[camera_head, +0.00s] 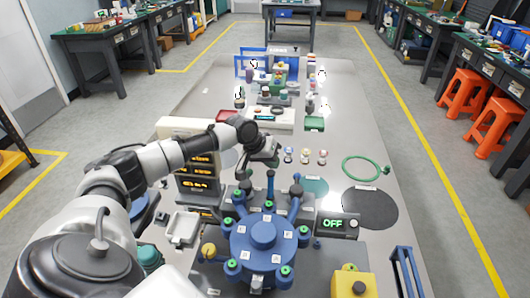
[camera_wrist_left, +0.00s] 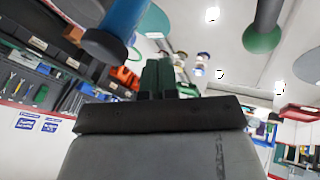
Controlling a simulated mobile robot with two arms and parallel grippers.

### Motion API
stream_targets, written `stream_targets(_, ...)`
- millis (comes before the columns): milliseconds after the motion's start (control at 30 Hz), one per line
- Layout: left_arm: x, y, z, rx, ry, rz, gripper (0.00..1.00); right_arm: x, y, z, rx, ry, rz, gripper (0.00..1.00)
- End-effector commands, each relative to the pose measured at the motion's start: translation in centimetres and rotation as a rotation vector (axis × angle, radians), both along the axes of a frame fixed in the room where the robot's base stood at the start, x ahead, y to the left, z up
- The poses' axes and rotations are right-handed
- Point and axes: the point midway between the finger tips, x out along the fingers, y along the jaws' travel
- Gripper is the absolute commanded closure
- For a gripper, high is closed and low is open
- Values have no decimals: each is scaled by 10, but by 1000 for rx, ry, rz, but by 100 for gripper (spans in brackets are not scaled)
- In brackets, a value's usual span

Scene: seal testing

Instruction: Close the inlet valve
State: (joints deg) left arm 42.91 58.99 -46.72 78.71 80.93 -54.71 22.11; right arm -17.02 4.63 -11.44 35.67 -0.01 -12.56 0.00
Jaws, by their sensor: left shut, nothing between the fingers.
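A round blue test fixture (camera_head: 262,238) stands at the front of the table, ringed by several green-capped clamps. A blue upright post (camera_head: 270,186) and dark posts rise at its far side. I cannot tell for sure which part is the inlet valve. My left gripper (camera_head: 273,159) is just above and beyond the blue post, apart from it in the picture. In the left wrist view, its dark fingers (camera_wrist_left: 158,75) are together and empty. A blue cylinder (camera_wrist_left: 122,25) and a dark post with a green end (camera_wrist_left: 262,35) show there. My right gripper is out of view.
A display box reading OFF (camera_head: 337,225) stands right of the fixture. A yellow box with a knob (camera_head: 352,283) is at the front right. A stacked instrument rack (camera_head: 196,165) stands left of my gripper.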

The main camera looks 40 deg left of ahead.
Motion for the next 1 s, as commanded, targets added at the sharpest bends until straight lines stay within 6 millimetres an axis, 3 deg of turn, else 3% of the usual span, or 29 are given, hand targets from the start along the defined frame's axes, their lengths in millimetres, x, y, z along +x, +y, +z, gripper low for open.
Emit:
stream_targets(100,12,-8,-20,-2,-1,-1,100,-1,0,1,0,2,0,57)
stream_targets(400,23,-40,-24,1,-1,-2,100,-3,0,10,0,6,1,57)
stream_targets(1000,22,-46,-25,0,0,-18,100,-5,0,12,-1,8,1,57)
